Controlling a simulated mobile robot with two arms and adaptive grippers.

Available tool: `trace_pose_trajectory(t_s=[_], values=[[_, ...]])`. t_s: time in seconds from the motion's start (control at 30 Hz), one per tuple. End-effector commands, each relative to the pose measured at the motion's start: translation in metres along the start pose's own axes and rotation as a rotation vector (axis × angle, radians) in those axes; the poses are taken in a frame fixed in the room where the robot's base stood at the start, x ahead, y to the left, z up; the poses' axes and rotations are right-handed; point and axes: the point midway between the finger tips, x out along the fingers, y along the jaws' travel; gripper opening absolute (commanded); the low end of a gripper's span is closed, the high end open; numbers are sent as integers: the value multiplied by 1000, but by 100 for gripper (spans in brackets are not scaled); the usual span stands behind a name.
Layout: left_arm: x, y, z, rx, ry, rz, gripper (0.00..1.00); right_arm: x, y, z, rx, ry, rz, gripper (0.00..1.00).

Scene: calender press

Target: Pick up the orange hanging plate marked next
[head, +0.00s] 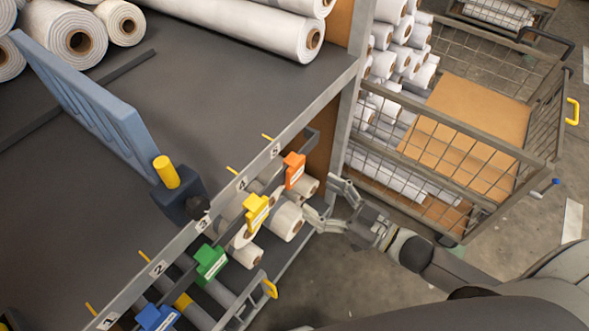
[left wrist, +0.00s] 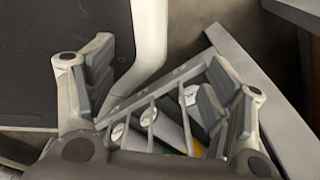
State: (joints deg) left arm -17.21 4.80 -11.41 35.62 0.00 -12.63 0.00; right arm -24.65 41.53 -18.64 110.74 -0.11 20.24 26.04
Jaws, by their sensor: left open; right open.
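The orange hanging plate (head: 295,172) hangs on the numbered front rail (head: 215,217) of the grey table, near its right end in the head view. It has a small white label too small to read. My right gripper (head: 324,204) is open and empty, to the right of and below the orange plate, apart from it. My left gripper (left wrist: 160,88) is open with nothing between its fingers in the left wrist view. The orange plate cannot be made out in the left wrist view.
Yellow (head: 256,210), green (head: 210,262) and blue (head: 157,318) plates hang along the same rail. White rolls (head: 287,220) lie below it. A wire cart (head: 470,150) stands at the right. A blue-grey panel (head: 85,95) and large rolls (head: 270,28) are on the table.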

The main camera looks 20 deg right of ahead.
Motion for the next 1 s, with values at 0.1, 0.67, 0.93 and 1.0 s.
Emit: trace_pose_trajectory(t_s=[0.1,0.67,0.93,1.0], values=[[0,0,-6,-1,9,0,75,6,0,0,0,-1,0,75],[-8,5,-2,-2,1,6,75,58,-2,-10,0,-1,1,75],[-8,5,-1,-1,0,6,75,59,-2,-10,1,-2,1,74],[-8,5,-1,-1,-1,6,75,59,-2,-10,0,-2,1,65]])
